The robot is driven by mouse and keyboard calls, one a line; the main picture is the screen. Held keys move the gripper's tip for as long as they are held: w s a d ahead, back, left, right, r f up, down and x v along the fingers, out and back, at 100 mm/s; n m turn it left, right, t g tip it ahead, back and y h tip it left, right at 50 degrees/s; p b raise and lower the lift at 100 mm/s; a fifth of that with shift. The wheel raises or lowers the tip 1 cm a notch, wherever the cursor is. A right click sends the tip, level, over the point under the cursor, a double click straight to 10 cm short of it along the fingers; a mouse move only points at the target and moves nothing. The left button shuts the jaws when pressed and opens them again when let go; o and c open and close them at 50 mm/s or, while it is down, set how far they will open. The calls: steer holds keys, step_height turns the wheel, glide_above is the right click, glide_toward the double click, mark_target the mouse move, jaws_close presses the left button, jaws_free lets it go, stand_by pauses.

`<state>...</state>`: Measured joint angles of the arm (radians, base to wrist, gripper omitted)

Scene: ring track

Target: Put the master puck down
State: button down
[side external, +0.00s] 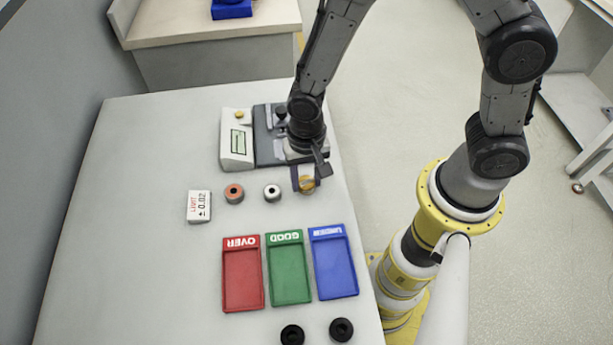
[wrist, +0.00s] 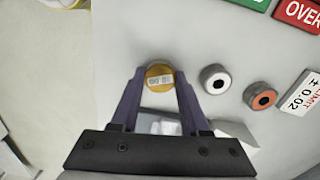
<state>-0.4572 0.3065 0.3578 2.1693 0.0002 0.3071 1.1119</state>
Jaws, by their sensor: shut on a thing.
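The master puck is a small gold-yellow puck (side external: 308,184) with a pale printed label on its top, seen in the wrist view (wrist: 159,78). My gripper (side external: 303,181) is shut on it, with one purple-grey finger on each side in the wrist view (wrist: 160,84). The puck is near the table's right edge in the side view, in front of the measuring device. I cannot tell whether its underside touches the table. Part of the puck is hidden by a finger in the side view.
A white-centred ring (side external: 272,192) and an orange ring (side external: 234,193) stand left of the puck, then a limit card (side external: 199,206). Red (side external: 243,290), green (side external: 289,285) and blue (side external: 336,280) trays lie nearer. A measuring device (side external: 237,148) stands behind. Two black rings (side external: 341,329) (side external: 292,335) lie at the front.

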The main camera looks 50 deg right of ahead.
mark_target(306, 182)
steer(key=shift+f, duration=0.15)
steer(key=shift+c, duration=2)
jaws_free()
step_height(306, 182, up, 12)
steer(key=s+d+r+n+t, duration=0.5)
steer(key=s+d+r+n, duration=0.2)
steer(key=s+d+r, duration=0.4)
step_height(306, 182, up, 3)
steer(key=d, duration=0.2)
steer(key=shift+d+n+t, duration=0.3)
steer(key=shift+s, duration=0.1)
